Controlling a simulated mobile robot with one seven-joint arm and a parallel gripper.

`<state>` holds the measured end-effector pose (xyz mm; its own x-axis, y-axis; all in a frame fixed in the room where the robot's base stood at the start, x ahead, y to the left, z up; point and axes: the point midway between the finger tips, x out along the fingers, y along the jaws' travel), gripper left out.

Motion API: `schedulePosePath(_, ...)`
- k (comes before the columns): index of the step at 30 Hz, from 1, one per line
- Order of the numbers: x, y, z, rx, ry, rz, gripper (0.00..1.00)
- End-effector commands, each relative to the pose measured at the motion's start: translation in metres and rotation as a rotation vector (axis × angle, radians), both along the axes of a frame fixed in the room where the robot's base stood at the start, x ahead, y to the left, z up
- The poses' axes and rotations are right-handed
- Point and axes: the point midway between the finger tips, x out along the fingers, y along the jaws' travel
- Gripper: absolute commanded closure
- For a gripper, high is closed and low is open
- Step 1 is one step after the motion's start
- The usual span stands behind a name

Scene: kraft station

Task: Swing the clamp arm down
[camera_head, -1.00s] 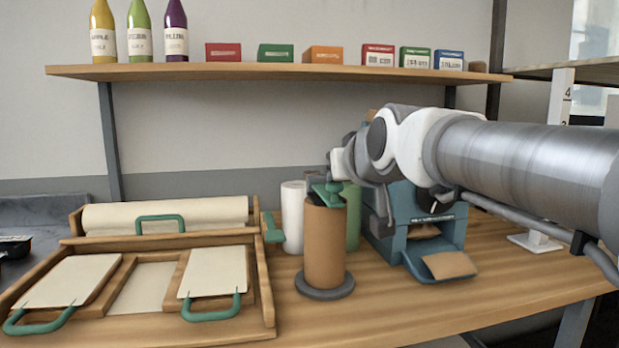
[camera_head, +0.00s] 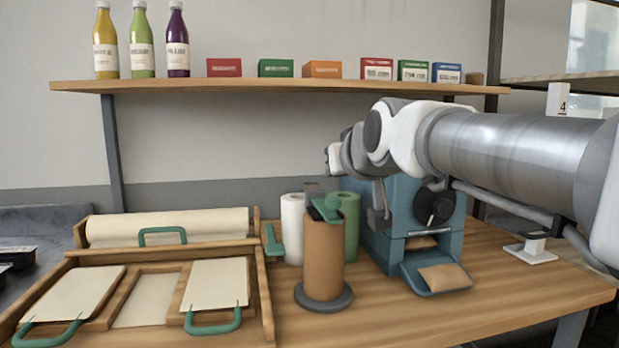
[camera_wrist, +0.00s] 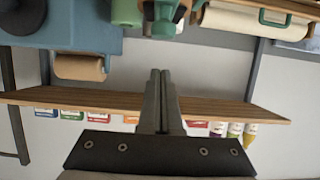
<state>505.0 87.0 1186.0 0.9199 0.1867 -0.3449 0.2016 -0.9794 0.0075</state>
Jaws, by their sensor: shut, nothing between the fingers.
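A brown paper roll (camera_head: 323,265) stands upright on a round dark base on the bench in the head view. A green arm-like piece (camera_head: 325,209) sits at its top, beside a small grey block; its exact angle is hard to tell. In the wrist view, which is upside down, green and grey parts (camera_wrist: 163,22) show beyond my fingertips. My gripper (camera_wrist: 160,74) has its two fingers together and empty, with a visible gap in the picture between the tips and these parts. In the head view I cannot make out the fingers clearly.
A blue machine (camera_head: 393,228) with a low tray stands right of the roll. White (camera_head: 292,230) and green (camera_head: 350,222) rolls stand behind. A wooden tray (camera_head: 265,300) with green handles lies left. A shelf (camera_head: 290,84) with bottles and boxes runs above.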

Motion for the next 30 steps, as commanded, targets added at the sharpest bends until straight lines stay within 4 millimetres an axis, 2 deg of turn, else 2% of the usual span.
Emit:
schedulePosePath(1, -0.013, -0.003, -0.004, 0.000, 0.000, 0.000, 1.00)
schedulePosePath(3, -0.025, -0.005, -0.007, 0.001, -0.003, 0.000, 1.00)
schedulePosePath(12, -0.073, -0.014, -0.020, 0.001, -0.007, 0.001, 1.00)
schedulePosePath(20, -0.093, -0.019, -0.027, 0.001, -0.004, 0.000, 1.00)
schedulePosePath(22, -0.098, -0.022, -0.035, -0.002, 0.018, -0.005, 1.00)
schedulePosePath(23, -0.102, -0.024, -0.042, -0.006, 0.037, -0.010, 1.00)
schedulePosePath(26, -0.121, -0.037, -0.079, -0.021, 0.148, -0.037, 1.00)
schedulePosePath(29, -0.157, -0.054, -0.135, -0.040, 0.323, -0.081, 1.00)
schedulePosePath(30, -0.176, -0.062, -0.160, -0.046, 0.402, -0.103, 1.00)
